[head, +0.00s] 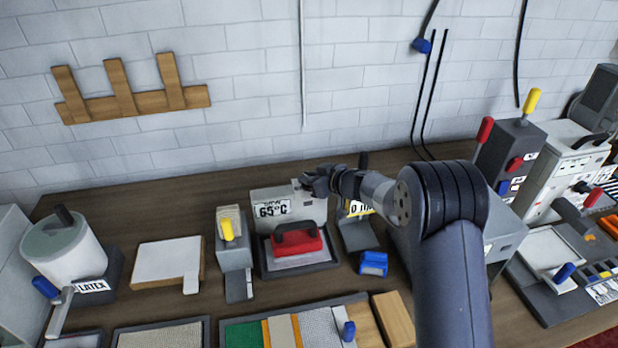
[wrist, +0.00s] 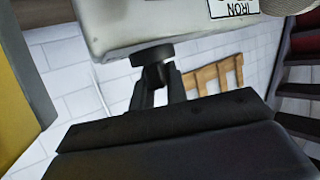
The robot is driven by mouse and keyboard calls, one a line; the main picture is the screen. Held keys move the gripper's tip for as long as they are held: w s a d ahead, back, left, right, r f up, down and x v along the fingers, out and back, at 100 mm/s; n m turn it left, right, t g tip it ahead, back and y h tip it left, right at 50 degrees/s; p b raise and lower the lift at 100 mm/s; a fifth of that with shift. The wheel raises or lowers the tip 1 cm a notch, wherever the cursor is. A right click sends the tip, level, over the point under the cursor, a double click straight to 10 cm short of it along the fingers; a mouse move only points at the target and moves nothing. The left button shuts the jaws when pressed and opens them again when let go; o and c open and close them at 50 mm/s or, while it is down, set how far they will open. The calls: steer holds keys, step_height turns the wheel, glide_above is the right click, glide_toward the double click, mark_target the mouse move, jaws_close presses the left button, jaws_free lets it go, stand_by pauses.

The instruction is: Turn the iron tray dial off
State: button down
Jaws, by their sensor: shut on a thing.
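The iron tray (head: 325,263) stands mid-bench in the head view, with a red iron (head: 297,244) resting on it. Its upright pale panel (head: 262,196) carries a label reading 65°C. My gripper (head: 312,183) is at the top right of that panel, and hides the dial there in the head view. In the wrist view, the panel (wrist: 115,28) with an IRON label fills the top. The dark dial (wrist: 152,54) sits at its edge, between the fingertips of my gripper (wrist: 155,80), which is shut on it. The dial's setting cannot be read.
A grey stand with a yellow handle (head: 227,230) is just left of the tray. A blue block (head: 374,263) lies to its right. A white latex pot (head: 62,245) stands far left, and tall dark machines (head: 510,150) far right. A wooden rack (head: 135,100) hangs on the wall.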

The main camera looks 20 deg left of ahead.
steer(key=shift+n+g, duration=0.4)
steer(key=shift+g, duration=0.1)
steer(key=c, duration=1.4)
jaws_free()
steer(key=shift+d, duration=0.1)
steer(key=v, duration=1)
steer(key=shift+s+d, duration=0.15)
steer(key=shift+d, duration=0.15)
steer(key=shift+d, duration=0.1)
